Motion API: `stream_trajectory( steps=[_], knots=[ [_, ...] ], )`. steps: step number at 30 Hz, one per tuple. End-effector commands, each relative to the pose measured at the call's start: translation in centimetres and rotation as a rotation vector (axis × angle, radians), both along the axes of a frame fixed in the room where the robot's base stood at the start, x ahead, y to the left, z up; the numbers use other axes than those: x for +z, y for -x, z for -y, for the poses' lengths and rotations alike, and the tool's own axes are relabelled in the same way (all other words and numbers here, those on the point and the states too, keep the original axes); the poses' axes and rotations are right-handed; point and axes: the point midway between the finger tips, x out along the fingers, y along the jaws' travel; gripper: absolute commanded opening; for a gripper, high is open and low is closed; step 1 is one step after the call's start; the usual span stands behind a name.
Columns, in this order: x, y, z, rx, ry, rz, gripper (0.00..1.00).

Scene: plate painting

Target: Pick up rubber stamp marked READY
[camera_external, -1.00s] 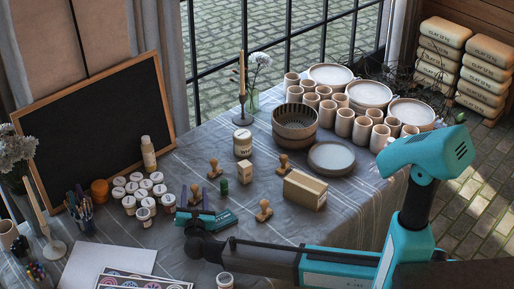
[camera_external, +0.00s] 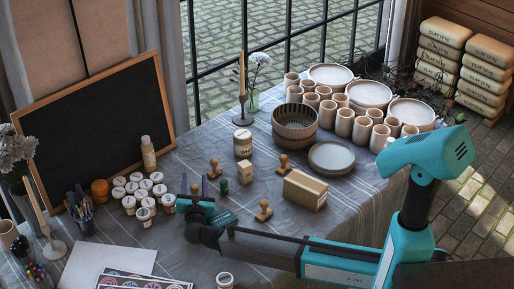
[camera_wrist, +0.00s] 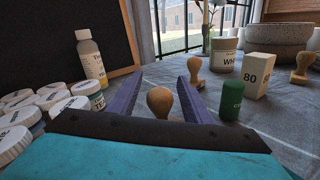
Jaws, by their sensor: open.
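My gripper (camera_wrist: 160,84) is open, its two purple fingers apart in the wrist view. A wooden stamp (camera_wrist: 159,100) with a round knob stands between the fingers, its lower part hidden by my gripper. In the external view, my gripper (camera_external: 196,188) is low over the table, right of the paint jars. A second stamp (camera_wrist: 195,67) stands beyond the right finger, and it shows in the external view (camera_external: 215,169). Other stamps stand farther right, one behind (camera_external: 283,162) and one nearer the camera (camera_external: 264,210). No READY marking is legible on any stamp.
White-lidded paint jars (camera_wrist: 45,100) and a bottle (camera_wrist: 91,60) crowd the left. A green cylinder (camera_wrist: 232,100), a block marked 80 (camera_wrist: 258,75) and a white-paint jar (camera_wrist: 223,54) stand right. Cups (camera_external: 344,122) and plates (camera_external: 332,157) fill the back right.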

Motion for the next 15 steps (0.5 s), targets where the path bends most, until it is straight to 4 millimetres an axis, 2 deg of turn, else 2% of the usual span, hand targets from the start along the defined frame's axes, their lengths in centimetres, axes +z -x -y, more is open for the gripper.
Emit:
stream_trajectory(
  steps=[14, 15],
  knots=[
    [0.0, 0.03, 0.0, 0.0, 0.0, 0.0, 0.45],
    [0.0, 0.03, 0.0, 0.0, 0.0, 0.0, 0.41]
  ],
)
